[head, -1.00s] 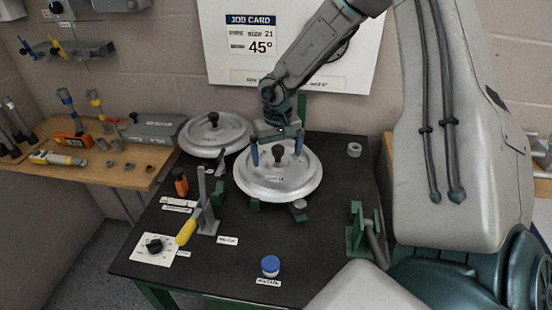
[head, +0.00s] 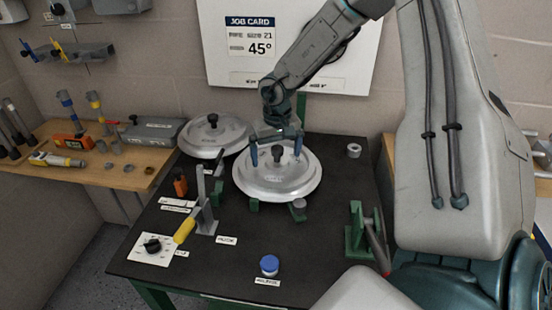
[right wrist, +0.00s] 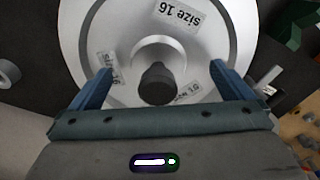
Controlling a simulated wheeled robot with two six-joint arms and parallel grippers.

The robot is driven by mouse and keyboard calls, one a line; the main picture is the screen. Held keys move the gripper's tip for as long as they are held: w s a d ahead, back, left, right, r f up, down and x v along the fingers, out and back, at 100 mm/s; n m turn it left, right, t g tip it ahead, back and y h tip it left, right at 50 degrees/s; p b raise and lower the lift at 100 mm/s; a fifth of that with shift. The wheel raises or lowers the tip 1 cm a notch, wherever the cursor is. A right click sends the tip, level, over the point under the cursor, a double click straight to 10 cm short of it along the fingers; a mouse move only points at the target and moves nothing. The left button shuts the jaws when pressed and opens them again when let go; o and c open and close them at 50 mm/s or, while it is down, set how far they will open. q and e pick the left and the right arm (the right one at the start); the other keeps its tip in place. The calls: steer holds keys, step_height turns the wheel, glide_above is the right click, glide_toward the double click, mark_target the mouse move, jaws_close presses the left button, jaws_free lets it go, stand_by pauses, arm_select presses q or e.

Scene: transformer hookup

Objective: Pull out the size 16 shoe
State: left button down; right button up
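The size 16 shoe is a silver round disc (head: 250,184) with a black knob (head: 277,154) on the black bench. In the right wrist view the disc (right wrist: 95,35) carries several white labels, one reading "size 16", and its dark knob (right wrist: 157,84) stands in the centre. My right gripper (head: 276,157) is over the disc with its blue fingers apart, one on each side of the knob. In the right wrist view my gripper (right wrist: 160,70) is open, with clear gaps between fingers and knob. My left gripper is not in view.
A second silver disc (head: 205,142) lies behind left on the bench. A yellow-handled lever (head: 184,230), a dial plate (head: 150,250), a blue-capped jar (head: 269,265) and a green bracket (head: 354,232) stand around the front. A wooden tool shelf (head: 130,175) is at left. A job card (head: 250,36) hangs behind.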

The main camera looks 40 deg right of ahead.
steer(key=shift+s+a+f+g, duration=0.15)
steer(key=shift+s+f, duration=0.2)
steer(key=shift+f, duration=0.15)
steer(key=shift+s+a+f+g, duration=0.15)
steer(key=shift+s+f, duration=0.15)
steer(key=shift+f, duration=0.15)
steer(key=shift+c, duration=1.2)
steer(key=shift+w+d+r, duration=0.1)
steer(key=shift+w+r, duration=0.05)
steer(key=shift+r, duration=0.1)
steer(key=shift+w+r, duration=0.1)
steer(key=shift+r, duration=0.1)
jaws_close()
steer(key=shift+d+r, duration=0.1)
steer(key=shift+r, duration=0.05)
steer(key=shift+w+d+r+p, duration=0.1)
steer(key=shift+w+r+p, duration=0.25)
steer(key=shift+r, duration=0.05)
steer(key=shift+w+d+r, duration=0.15)
steer(key=shift+w+r, duration=0.05)
steer(key=shift+r, duration=0.45)
